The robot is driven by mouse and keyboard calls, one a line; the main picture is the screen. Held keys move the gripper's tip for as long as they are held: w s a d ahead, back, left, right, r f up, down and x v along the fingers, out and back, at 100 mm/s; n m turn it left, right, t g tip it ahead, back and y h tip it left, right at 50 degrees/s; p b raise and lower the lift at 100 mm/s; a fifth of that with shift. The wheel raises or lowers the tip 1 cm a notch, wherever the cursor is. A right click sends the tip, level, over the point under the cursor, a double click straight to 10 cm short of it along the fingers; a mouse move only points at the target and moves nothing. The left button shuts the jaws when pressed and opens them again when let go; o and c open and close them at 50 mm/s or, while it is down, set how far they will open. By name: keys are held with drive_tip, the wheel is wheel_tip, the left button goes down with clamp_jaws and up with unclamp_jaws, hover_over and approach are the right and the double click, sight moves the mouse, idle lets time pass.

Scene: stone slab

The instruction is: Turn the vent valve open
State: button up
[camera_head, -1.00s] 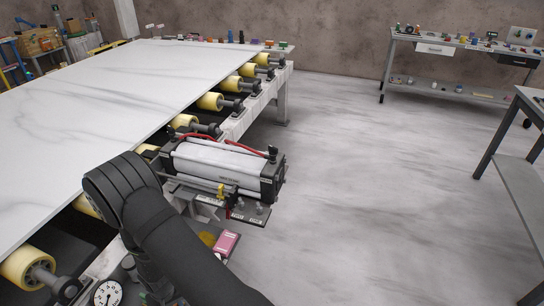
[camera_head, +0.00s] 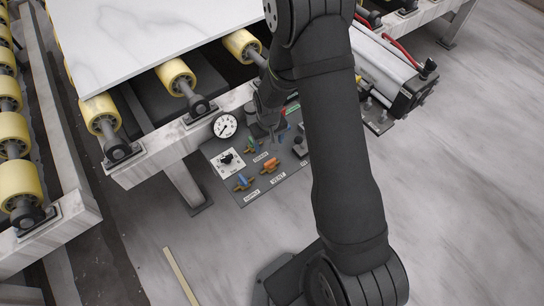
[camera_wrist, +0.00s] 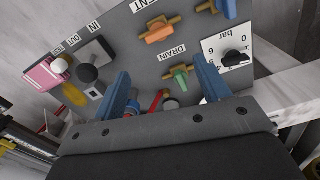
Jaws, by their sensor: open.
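The vent valve has an orange handle on a brass body. It sits on a dark grey panel (camera_head: 283,184) beside its VENT label in the head view (camera_head: 270,164) and at the top middle of the wrist view (camera_wrist: 160,31). My gripper (camera_wrist: 162,68) has blue fingers, spread apart with nothing held. In the wrist view the vent valve lies beyond the fingertips, and the green drain valve (camera_wrist: 179,76) shows between the fingers. In the head view my gripper (camera_head: 272,128) is low over the panel's far part, beyond the vent valve, partly hidden by my arm.
The blue supply valve (camera_head: 243,182), a knob on a white dial plate (camera_head: 228,160) and a round gauge (camera_head: 226,126) surround the vent valve. A red handle (camera_wrist: 156,101) shows near the fingers. Yellow rollers (camera_head: 175,74) and a white slab (camera_head: 130,35) lie behind; a cylinder (camera_head: 385,66) stands right.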

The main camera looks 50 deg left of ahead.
sight(270, 161)
wheel_tip(270, 161, up, 6)
drive_tip(key=n, duration=0.4)
drive_tip(key=f, duration=1.7)
drive_tip(key=shift+s+d, duration=0.1)
drive_tip(key=shift+d, duration=0.3)
drive_tip(key=c, duration=0.9)
drive_tip(key=shift+m, duration=0.4)
drive_tip(key=shift+c, duration=0.2)
